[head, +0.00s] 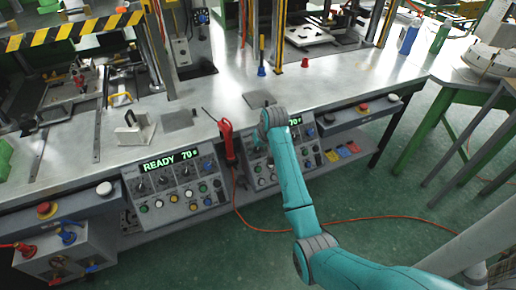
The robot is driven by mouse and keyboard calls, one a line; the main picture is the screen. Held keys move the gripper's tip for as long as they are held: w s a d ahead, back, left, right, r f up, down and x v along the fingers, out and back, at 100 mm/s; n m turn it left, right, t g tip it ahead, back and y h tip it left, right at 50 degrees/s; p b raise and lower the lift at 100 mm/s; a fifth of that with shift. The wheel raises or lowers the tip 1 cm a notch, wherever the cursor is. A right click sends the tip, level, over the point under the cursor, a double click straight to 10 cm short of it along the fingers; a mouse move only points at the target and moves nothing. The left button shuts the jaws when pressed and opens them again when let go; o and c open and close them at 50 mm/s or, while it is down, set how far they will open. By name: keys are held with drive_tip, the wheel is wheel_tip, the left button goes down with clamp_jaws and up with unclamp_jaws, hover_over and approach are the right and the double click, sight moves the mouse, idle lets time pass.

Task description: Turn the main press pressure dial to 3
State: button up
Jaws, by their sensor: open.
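The left press panel (176,186) has a green "READY 70" display, a row of black dials (164,180) and coloured buttons below. The right press panel (262,170) also has a lit display, dials and buttons, partly covered by my teal arm. No labels are legible, so I cannot tell which dial is the main press pressure dial, or its setting. My arm comes from the lower right and its grey wrist joint is in front of the right panel's upper part. My gripper's fingers are hidden or too small to make out.
A red handheld tool (228,140) hangs between the panels, its orange cable (330,222) running across the floor. The metal worktop (230,90) has a white clamp block (135,130). A green-legged table (470,85) stands at right. Green floor is open below the panels.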

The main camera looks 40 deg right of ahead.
clamp_jaws()
drive_tip(key=n+h, duration=0.2)
drive_tip(key=n, duration=0.2)
drive_tip(key=shift+a+n+h, duration=0.3)
drive_tip(key=shift+h, duration=0.1)
drive_tip(key=n+h, duration=0.1)
drive_tip(key=n, duration=0.1)
drive_tip(key=n+h, duration=0.1)
drive_tip(key=n, duration=0.1)
drive_tip(key=shift+a+f+n+h, duration=0.1)
drive_tip(key=shift+n+h, duration=0.2)
drive_tip(key=shift+n, duration=0.1)
idle(0.4)
unclamp_jaws()
